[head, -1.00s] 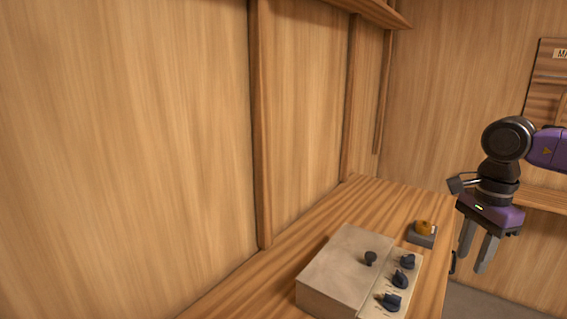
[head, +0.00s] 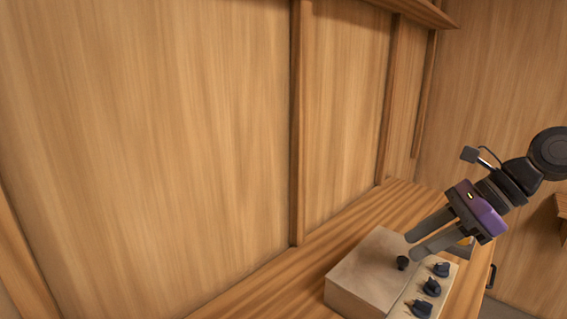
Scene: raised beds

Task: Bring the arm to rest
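My gripper (head: 410,246) is at the right of the head view, on the end of my purple and black arm. Its two grey fingers point down and to the left, with a gap between them. Nothing shows between the fingers. In the picture they overlap the far end of a beige control box; I cannot tell how far above it they are.
The beige box (head: 362,272) with several dark knobs (head: 431,287) sits on a wooden bench (head: 290,275) along the wooden wall (head: 200,130). A shelf (head: 425,10) runs overhead.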

